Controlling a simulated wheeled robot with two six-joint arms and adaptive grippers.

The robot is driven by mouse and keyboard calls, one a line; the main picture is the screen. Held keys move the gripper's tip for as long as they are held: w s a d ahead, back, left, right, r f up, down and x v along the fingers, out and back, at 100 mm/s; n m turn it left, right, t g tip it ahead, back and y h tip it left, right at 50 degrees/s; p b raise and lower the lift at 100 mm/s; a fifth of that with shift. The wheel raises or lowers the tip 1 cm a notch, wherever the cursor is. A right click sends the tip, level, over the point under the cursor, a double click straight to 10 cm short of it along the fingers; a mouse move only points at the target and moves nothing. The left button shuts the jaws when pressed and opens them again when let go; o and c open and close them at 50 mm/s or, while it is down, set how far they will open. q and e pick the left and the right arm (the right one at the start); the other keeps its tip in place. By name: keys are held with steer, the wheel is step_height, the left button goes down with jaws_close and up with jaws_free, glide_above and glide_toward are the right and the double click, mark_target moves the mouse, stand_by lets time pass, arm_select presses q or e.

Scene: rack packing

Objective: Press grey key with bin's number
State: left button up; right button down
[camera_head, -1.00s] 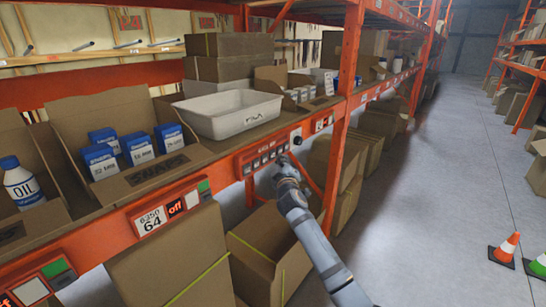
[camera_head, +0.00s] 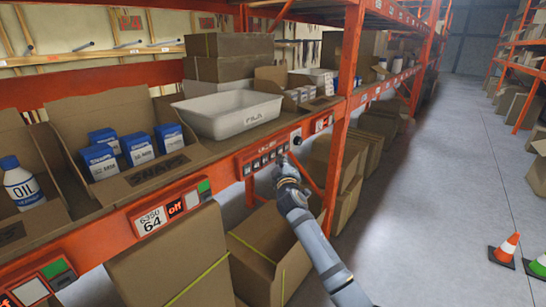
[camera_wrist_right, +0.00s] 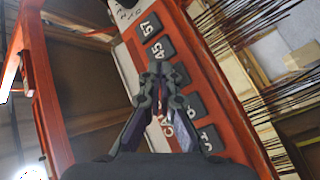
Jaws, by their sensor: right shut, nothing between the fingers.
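A red key panel (camera_head: 264,157) with a row of small dark grey keys is on the shelf's front edge, below the white bin (camera_head: 228,113). In the right wrist view the panel (camera_wrist_right: 133,45) runs diagonally. One grey key reads 57 (camera_wrist_right: 150,24) and another reads 45 (camera_wrist_right: 160,48). Several further grey keys, such as one at lower right (camera_wrist_right: 209,137), are partly hidden or hard to read. My right gripper (camera_head: 284,164) is shut and empty in front of the panel's right part. Its fingertips (camera_wrist_right: 166,78) overlap the keys past 45; contact cannot be told. My left gripper is not in view.
A cardboard bin with blue boxes (camera_head: 140,148) stands left of the white bin, above a label reading 64 (camera_head: 151,221). An orange upright (camera_head: 349,65) is right of the panel. The aisle floor (camera_head: 430,190) is clear, with cones (camera_head: 505,248) at right.

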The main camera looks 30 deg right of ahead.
steer(key=shift+w, duration=0.15)
steer(key=shift+w+a, duration=0.15)
steer(key=shift+w, duration=0.15)
steer(key=shift+w+a+b, duration=0.15)
steer(key=shift+w+b, duration=0.2)
steer(key=shift+b, duration=0.05)
stand_by(0.6)
steer(key=shift+s, duration=0.15)
steer(key=shift+s+d, duration=0.3)
steer(key=shift+s, duration=0.35)
steer(key=s, duration=0.1)
steer(key=s+d, duration=0.1)
steer(key=s, duration=0.1)
steer(key=s+d+p, duration=0.1)
steer(key=shift+s, duration=0.3)
